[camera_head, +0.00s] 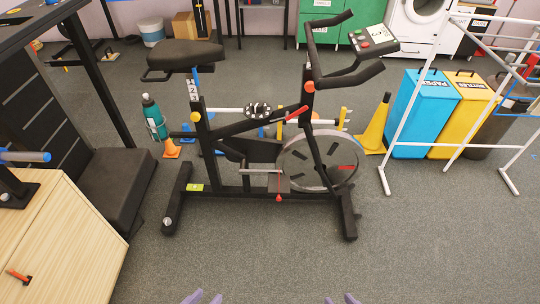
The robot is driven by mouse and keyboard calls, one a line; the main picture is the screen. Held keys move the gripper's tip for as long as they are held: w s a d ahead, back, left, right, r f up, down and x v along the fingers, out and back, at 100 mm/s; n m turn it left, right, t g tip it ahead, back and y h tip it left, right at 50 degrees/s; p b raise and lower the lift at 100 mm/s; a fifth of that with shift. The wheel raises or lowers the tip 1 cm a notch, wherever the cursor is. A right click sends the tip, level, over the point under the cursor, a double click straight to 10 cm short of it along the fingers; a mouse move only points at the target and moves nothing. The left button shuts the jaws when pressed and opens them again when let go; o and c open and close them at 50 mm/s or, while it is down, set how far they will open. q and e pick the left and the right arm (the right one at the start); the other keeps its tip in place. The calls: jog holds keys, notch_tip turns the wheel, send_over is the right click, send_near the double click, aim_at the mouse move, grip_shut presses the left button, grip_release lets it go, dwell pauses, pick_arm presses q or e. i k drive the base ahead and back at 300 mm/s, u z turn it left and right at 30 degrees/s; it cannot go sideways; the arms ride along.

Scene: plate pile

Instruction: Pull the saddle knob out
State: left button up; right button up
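A black exercise bike (187,185) stands in the middle of the floor, its saddle (185,53) at upper left.
A wooden cabinet (62,245) and a black padded block (115,190) stand at left. A green bottle (153,115) is left of the seat tube. A white rack (398,125) and blue and yellow bins (462,115) stand at right. The floor in front is clear.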

aim_at(195, 116)
jog(key=k, duration=0.6)
jog(key=u, duration=0.35)
jog(key=i, duration=1.25)
jog(key=z, duration=0.8)
